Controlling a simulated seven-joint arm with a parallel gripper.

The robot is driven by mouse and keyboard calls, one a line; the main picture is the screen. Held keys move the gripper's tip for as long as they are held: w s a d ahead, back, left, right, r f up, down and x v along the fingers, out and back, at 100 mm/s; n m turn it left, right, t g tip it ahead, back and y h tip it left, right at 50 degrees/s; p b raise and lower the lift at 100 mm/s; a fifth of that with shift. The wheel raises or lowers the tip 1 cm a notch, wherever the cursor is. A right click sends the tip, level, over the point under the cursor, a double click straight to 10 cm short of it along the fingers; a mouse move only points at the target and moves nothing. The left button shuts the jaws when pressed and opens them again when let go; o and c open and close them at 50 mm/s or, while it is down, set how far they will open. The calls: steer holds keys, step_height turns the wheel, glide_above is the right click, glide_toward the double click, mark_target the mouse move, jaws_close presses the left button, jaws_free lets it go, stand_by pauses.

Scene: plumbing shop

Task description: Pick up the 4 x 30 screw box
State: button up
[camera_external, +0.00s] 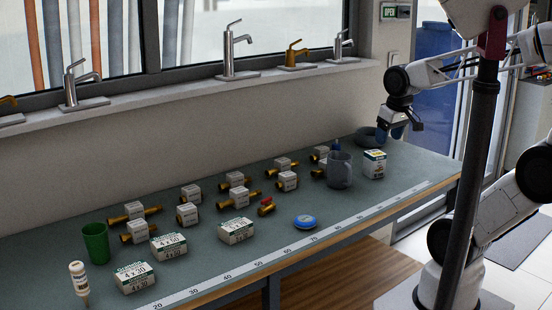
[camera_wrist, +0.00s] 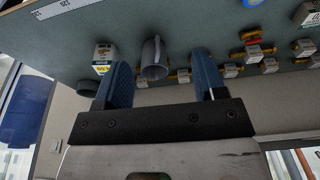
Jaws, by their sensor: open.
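A white and green screw box (camera_external: 135,277) whose label reads 4 x 30 lies at the front left of the bench in the external view. A similar box (camera_external: 168,245) just behind it seems to read 4 x 50. A third such box (camera_external: 236,230) lies further right, its number hard to read. My gripper (camera_external: 404,128) is above the far right end of the bench, well away from these boxes. In the wrist view my gripper (camera_wrist: 162,62) has its two blue fingers apart with nothing held. A partly cut-off white box (camera_wrist: 312,17) shows at that view's right edge.
A grey mug (camera_external: 339,170), a yellow-labelled white box (camera_external: 374,164) and a dark bowl (camera_external: 370,137) stand near my gripper. Brass fittings fill the back. A green cup (camera_external: 95,243), small bottle (camera_external: 78,280) and blue tape measure (camera_external: 305,221) flank the screw boxes.

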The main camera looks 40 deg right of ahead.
steer(key=o, duration=0.5)
steer(key=shift+c, duration=0.2)
steer(key=shift+a, duration=0.1)
steer(key=w+a+f+m+g+y, duration=0.1)
steer(key=w+a+m+y, duration=0.3)
steer(key=a, duration=0.8)
steer(key=w+a+f+g+y, duration=0.1)
steer(key=w+a+f+y, duration=0.1)
steer(key=w+a, duration=0.7)
steer(key=w+a+f+m+g+y, duration=0.1)
steer(key=w+a+m+y, duration=0.2)
steer(key=a, duration=1.1)
steer(key=a+f+m+y, duration=0.1)
steer(key=a+f+m, duration=0.2)
steer(key=a, duration=0.8)
steer(key=a+f+m+y, duration=0.2)
steer(key=a+f+m, duration=0.1)
steer(key=a+f, duration=0.4)
steer(key=a+f+m+y, duration=0.1)
steer(key=a+f+m, duration=0.3)
steer(key=a, duration=1)
steer(key=shift+a+f+y, duration=0.15)
steer(key=shift+a+f, duration=0.05)
steer(key=shift+f, duration=0.35)
steer(key=shift+a+f+y, duration=0.15)
steer(key=shift+f, duration=0.35)
steer(key=shift+a+f, duration=0.15)
steer(key=shift+a, duration=0.1)
